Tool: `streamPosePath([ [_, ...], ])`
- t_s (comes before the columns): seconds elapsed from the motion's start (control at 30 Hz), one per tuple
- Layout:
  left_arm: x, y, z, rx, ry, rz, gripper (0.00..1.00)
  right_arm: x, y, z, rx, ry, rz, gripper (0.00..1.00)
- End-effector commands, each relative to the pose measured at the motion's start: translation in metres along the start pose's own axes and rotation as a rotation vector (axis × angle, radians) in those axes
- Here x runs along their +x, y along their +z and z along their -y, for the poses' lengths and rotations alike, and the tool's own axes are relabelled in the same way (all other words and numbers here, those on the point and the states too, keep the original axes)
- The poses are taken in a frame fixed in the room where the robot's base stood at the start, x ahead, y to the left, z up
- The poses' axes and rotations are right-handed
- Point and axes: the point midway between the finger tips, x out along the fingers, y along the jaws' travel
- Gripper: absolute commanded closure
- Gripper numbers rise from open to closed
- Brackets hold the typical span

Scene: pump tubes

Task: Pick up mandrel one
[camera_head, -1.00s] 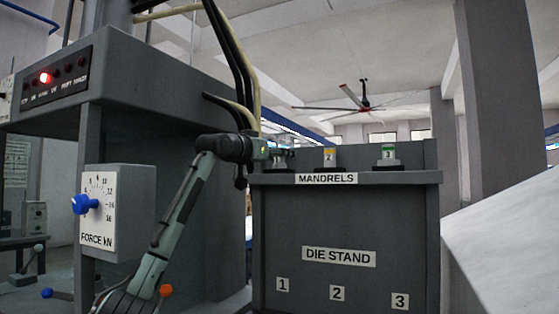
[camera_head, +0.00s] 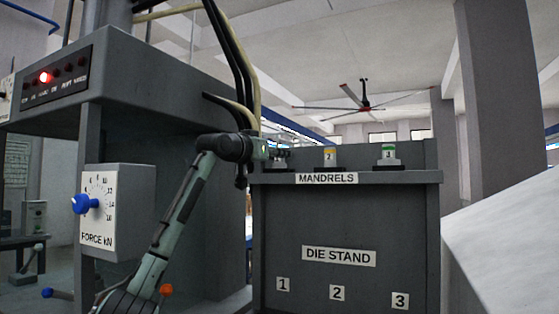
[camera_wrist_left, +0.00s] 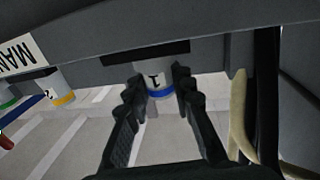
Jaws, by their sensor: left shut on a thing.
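Mandrel one (camera_wrist_left: 156,79), a pale cylinder with a blue band and the label 1, stands at the left end of the mandrel shelf. The left wrist view shows it upside down. My left gripper (camera_wrist_left: 155,92) has one finger on each side of it and is shut on it. In the head view my left gripper (camera_head: 279,157) is at the shelf's left end and hides most of mandrel one. My right gripper is not in view.
Mandrel two (camera_head: 329,157), with a yellow band, and mandrel three (camera_head: 388,155), with a green band, stand further right on the die stand (camera_head: 350,215). A grey machine (camera_head: 180,110) with a force dial and hanging cables is close on the left.

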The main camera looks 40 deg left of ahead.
Motion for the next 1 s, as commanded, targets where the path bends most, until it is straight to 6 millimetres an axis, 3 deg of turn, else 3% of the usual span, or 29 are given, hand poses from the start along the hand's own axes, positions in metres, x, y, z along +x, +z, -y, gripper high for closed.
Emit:
streamPosePath([
  [0.27, -0.001, -0.015, 0.0, -0.003, 0.001, -0.006, 1.0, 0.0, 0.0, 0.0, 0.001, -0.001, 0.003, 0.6],
  [0.47, -0.002, -0.048, 0.002, -0.004, 0.001, -0.008, 1.0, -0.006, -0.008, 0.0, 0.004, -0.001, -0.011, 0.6],
  [0.7, -0.025, -0.078, 0.052, -0.006, -0.001, -0.007, 1.0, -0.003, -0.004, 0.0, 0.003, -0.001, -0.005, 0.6],
  [1.0, -0.044, -0.104, 0.093, -0.003, 0.001, -0.005, 1.0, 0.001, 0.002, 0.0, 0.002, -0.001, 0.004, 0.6],
])
